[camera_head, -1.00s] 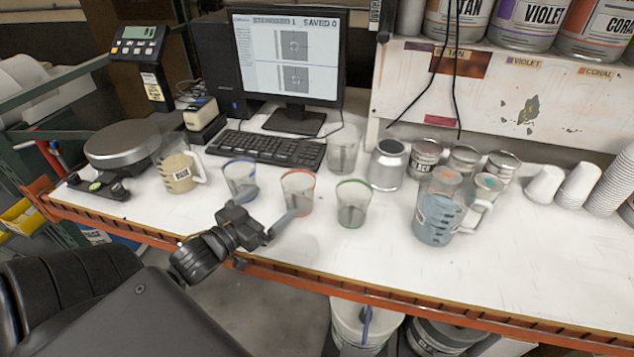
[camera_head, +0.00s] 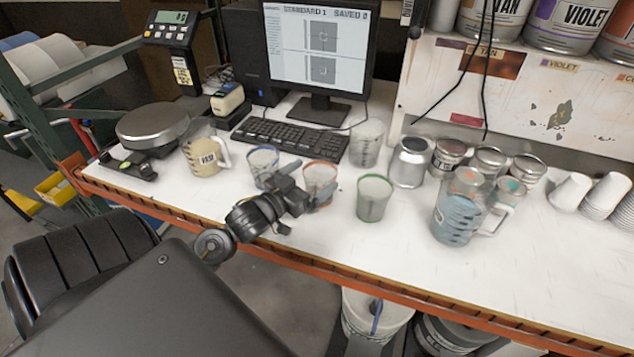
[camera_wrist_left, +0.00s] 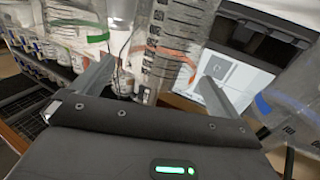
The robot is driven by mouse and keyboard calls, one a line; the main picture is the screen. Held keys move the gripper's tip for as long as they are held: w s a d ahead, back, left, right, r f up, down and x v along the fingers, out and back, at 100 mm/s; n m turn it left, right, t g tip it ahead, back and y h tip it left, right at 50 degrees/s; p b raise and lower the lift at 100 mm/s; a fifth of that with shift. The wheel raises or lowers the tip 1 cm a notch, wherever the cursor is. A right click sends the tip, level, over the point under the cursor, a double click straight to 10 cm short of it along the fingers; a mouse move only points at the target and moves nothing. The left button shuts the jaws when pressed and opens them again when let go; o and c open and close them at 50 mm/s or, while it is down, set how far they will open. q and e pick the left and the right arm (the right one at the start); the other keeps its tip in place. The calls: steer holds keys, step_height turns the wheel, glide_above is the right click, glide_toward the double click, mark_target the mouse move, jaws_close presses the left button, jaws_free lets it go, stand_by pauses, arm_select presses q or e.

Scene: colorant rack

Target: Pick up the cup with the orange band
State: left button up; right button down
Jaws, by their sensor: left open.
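The clear cup with the orange band (camera_head: 321,177) stands upright on the white bench, between the blue-banded cup (camera_head: 262,164) and the green-banded cup (camera_head: 374,197). My left gripper (camera_head: 307,186) is open at its near side, and its fingers hide part of it. In the left wrist view the orange-banded cup (camera_wrist_left: 172,52) shows between and beyond the two spread fingers (camera_wrist_left: 155,82). The green-banded cup (camera_wrist_left: 85,30) is at the left there, and the blue band (camera_wrist_left: 263,104) is at the right. I cannot tell whether a finger touches the cup. My right gripper is not in view.
A keyboard (camera_head: 290,137) and a clear cup (camera_head: 367,144) are behind. A beige-filled pitcher (camera_head: 206,158) stands left. A silver can (camera_head: 409,163) and a blue-filled pitcher (camera_head: 458,215) stand right. The orange bench edge (camera_head: 330,278) runs in front.

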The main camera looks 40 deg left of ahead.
mark_target(331, 163)
arm_select(q)
steer(key=w, duration=0.3)
steer(key=shift+w+p, duration=0.2)
steer(key=shift+p, duration=0.1)
steer(key=c, duration=1.1)
steer(key=shift+r+b, duration=0.3)
steer(key=shift+r, duration=0.3)
steer(key=s+a+r, duration=0.7)
steer(key=s+r, duration=0.4)
steer(key=shift+s+a+r, duration=0.3)
steer(key=shift+a, duration=0.1)
